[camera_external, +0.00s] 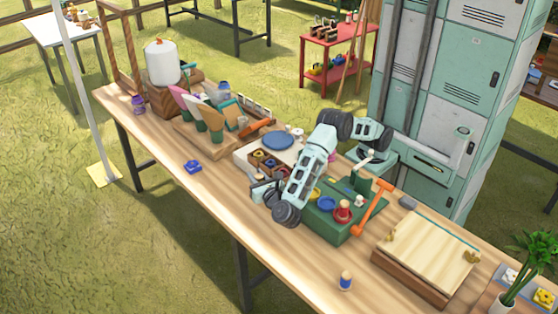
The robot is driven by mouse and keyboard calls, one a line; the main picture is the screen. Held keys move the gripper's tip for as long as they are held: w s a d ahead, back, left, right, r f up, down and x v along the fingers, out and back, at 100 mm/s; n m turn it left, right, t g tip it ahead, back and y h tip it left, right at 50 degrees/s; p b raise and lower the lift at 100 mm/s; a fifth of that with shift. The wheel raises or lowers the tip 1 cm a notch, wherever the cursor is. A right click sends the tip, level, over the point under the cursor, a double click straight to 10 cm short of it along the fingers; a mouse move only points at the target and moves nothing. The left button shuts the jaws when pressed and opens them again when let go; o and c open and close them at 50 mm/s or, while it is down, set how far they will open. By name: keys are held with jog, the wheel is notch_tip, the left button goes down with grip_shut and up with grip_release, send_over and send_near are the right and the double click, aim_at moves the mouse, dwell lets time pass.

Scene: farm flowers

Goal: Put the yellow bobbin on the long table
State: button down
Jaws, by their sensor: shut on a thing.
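The long table (215,200) is a wooden worktop running from the upper left to the lower right. My gripper (262,190) is low over its middle, just in front of a box with compartments (250,160). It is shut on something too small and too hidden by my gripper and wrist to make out. I cannot pick out the yellow bobbin for certain. A small round yellow thing (316,194) shows on the green case (340,229), partly beside my arm. Small coloured pieces sit in the box's compartments.
A blue piece (193,167) lies on the bare table left of my gripper. A blue bobbin-like piece (345,281) stands near the front edge. A red piece (343,211) and an orange bar (374,207) are at the green case. The front-left tabletop is mostly clear.

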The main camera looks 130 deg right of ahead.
notch_tip(320, 180, down, 9)
jog(key=shift+r, duration=0.1)
dwell(0.3)
jog(key=shift+f+b, duration=0.25)
jog(key=shift+b, duration=0.1)
jog(key=c, duration=1.2)
grip_release()
jog(key=shift+r, duration=0.1)
jog(key=shift+o, duration=0.2)
jog(key=shift+r+p, duration=0.25)
jog(key=shift+p, duration=0.2)
jog(key=v, duration=0.3)
jog(key=shift+f+b, duration=0.2)
jog(key=shift+b, duration=0.15)
notch_tip(320, 180, up, 7)
jog(key=shift+r, duration=0.1)
